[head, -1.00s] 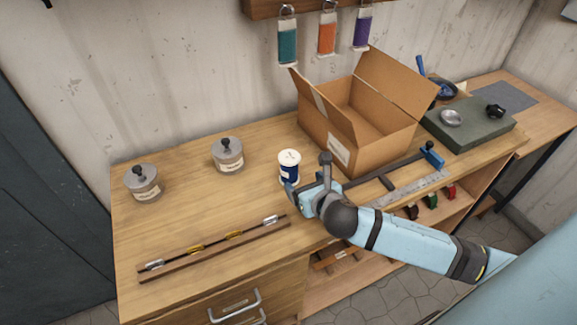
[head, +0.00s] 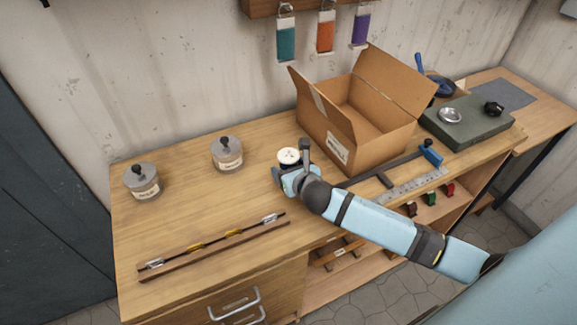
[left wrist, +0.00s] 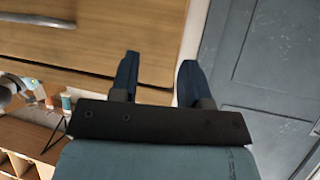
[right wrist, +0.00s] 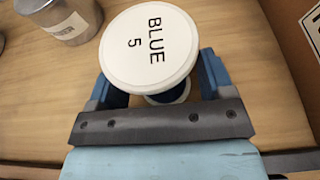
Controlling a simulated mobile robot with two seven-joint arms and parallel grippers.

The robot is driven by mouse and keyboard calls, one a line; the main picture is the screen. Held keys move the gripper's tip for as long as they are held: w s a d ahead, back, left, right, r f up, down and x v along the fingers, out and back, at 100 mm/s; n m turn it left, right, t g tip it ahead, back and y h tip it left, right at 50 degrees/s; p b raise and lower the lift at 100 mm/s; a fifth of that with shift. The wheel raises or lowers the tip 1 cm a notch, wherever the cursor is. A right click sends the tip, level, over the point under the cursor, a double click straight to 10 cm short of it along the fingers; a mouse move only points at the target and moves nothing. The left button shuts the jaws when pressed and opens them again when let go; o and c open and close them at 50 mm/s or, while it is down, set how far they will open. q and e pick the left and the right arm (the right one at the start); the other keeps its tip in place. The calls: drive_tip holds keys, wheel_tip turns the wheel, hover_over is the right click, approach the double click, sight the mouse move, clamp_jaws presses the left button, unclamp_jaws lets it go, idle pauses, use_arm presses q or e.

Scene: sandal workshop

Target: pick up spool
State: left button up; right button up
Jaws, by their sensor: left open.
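The spool (head: 288,156) stands upright on the workbench, with a white top and blue thread. In the right wrist view the spool's top (right wrist: 149,48) is labelled "BLUE 5" and hides part of the fingers and most of the thread. My right gripper (head: 283,173) is low at the spool's near side. In its wrist view the open fingers (right wrist: 160,82) stand one on each side of the spool; I cannot tell whether either touches it. My left gripper (left wrist: 157,75) is open and empty, away from the spool, and out of the head view.
An open cardboard box (head: 336,147) stands right of the spool. Two lidded jars (head: 227,157) (head: 143,184) stand to the left. A wooden strip with several clips (head: 215,248) lies in front. A clamp (head: 387,166) and steel ruler (head: 412,186) lie right. The bench's middle left is clear.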

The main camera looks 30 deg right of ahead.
drive_tip(key=c, duration=0.9)
